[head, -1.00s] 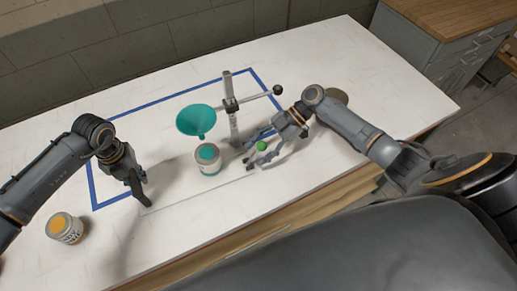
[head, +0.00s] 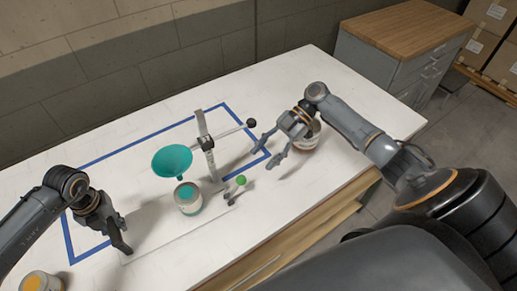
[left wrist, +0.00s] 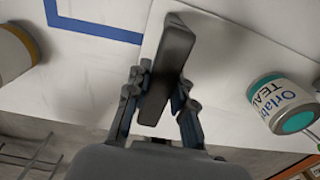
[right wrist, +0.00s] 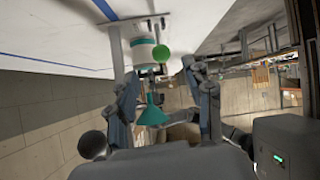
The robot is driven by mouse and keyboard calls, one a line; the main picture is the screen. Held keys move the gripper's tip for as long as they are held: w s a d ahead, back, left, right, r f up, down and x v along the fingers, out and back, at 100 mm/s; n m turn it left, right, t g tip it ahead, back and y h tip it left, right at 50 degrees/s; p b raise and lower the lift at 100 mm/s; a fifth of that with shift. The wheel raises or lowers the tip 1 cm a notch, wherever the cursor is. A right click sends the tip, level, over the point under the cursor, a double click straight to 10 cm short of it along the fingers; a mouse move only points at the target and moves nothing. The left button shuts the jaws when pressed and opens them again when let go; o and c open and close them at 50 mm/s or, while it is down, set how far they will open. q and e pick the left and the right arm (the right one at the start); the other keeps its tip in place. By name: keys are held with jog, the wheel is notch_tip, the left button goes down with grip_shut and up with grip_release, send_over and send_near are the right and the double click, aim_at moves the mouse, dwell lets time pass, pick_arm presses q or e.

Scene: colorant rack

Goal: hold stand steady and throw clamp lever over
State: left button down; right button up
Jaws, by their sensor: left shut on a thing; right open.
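The stand is a metal post (head: 206,145) on a thin white base plate (head: 150,243), with a teal funnel (head: 172,161) on its arm. The clamp lever with its green ball knob (head: 240,180) rises at the right of the base; the knob also shows in the right wrist view (right wrist: 162,55). My left gripper (head: 122,240) is shut on a dark grey bar (left wrist: 168,70) at the plate's left end. Whether the bar is fixed to the plate is hard to see. My right gripper (head: 270,148) is open and empty, right of the green knob and apart from it.
A teal paint can (head: 188,198) stands under the funnel. A rod with a black knob (head: 251,122) sticks out from the post near my right gripper. A brownish can (head: 308,137) stands behind that gripper. An orange-topped can (head: 40,283) is at front left. Blue tape (head: 120,148) outlines the area.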

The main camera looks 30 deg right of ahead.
pick_arm(q)
jog(key=c, duration=1.1)
grip_release()
notch_tip(320, 180, up, 12)
